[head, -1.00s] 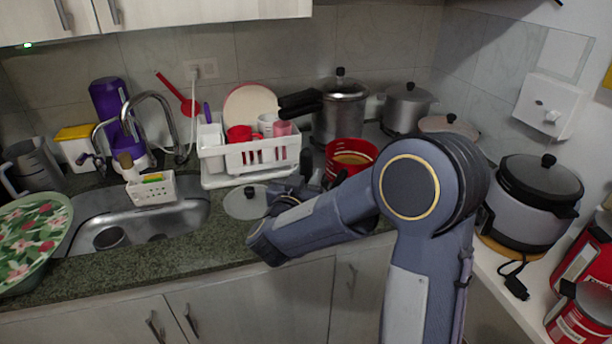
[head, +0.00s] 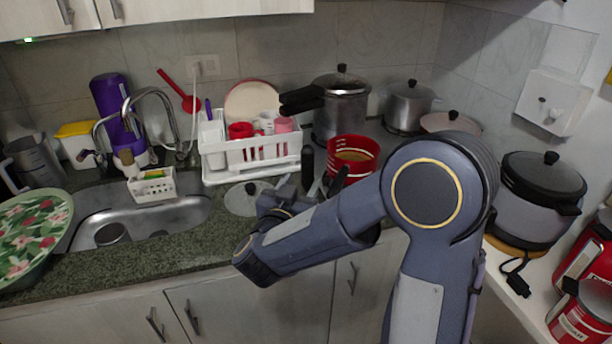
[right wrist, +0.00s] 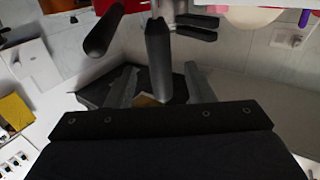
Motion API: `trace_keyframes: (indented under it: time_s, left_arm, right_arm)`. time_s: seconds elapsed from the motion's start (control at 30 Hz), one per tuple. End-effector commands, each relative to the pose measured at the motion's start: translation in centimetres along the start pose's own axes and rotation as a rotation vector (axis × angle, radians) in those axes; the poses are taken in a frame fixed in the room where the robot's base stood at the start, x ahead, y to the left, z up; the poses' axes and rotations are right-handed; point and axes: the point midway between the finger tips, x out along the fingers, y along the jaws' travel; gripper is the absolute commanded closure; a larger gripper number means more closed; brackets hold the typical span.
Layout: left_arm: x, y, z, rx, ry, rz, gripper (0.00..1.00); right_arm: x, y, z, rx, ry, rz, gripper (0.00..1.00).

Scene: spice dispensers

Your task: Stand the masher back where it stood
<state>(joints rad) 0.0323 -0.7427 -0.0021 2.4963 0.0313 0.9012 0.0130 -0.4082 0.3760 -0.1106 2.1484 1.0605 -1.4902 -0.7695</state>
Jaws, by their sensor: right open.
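My right gripper (head: 300,187) is open over the counter, in front of the white dish rack and left of the red pot. A dark upright cylinder (head: 307,162), perhaps the masher's handle, stands just behind it; I cannot be sure which utensil it is. In the right wrist view, the gripper (right wrist: 160,74) shows two grey fingers apart, with a dark handle-like cylinder (right wrist: 158,48) between them in the picture. Contact cannot be told. A second dark cylinder (right wrist: 104,32) tilts to its left. The masher's head is not clearly visible. My left gripper is not in view.
The dish rack (head: 250,165) stands behind a lid (head: 240,200) lying on the counter. The red pot (head: 352,155) is close to the right gripper. The sink (head: 150,218) is at left; several metal pots stand at the back right.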

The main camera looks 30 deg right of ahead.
Motion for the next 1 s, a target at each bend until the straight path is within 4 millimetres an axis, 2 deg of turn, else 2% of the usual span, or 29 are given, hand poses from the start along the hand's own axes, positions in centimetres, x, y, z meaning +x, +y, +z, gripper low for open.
trace_keyframes:
  time_s: [0.1, 0.3, 0.5, 0.63, 0.73, 0.83, 0.93, 1.0]
  left_arm:
    - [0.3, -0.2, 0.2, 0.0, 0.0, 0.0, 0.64]
    - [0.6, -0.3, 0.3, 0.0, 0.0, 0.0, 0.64]
    - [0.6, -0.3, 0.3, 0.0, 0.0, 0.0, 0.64]
    - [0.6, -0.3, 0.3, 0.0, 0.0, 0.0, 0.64]
    - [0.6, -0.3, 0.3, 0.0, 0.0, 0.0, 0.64]
    - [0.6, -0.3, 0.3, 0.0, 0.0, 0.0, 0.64]
    - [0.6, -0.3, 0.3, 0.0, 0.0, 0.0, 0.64]
    - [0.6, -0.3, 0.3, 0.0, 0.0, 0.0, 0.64]
  right_arm:
    - [-2.8, -0.1, 0.1, 0.001, 0.001, -0.006, 0.52]
    - [-5.8, -0.1, 0.1, 0.0, 0.0, -0.004, 0.52]
    - [-6.9, 0.0, 0.0, 0.0, 0.0, 0.0, 0.52]
    - [-6.4, -0.2, 0.0, 0.042, -0.026, -0.045, 0.52]
    - [-5.4, -1.2, -0.2, 0.142, -0.091, -0.171, 0.52]
    - [-5.1, -2.5, -0.9, 0.267, -0.187, -0.372, 0.52]
    - [-6.4, -3.4, -1.6, 0.352, -0.298, -0.591, 0.52]
    - [-8.1, -3.3, -1.8, 0.371, -0.382, -0.73, 0.52]
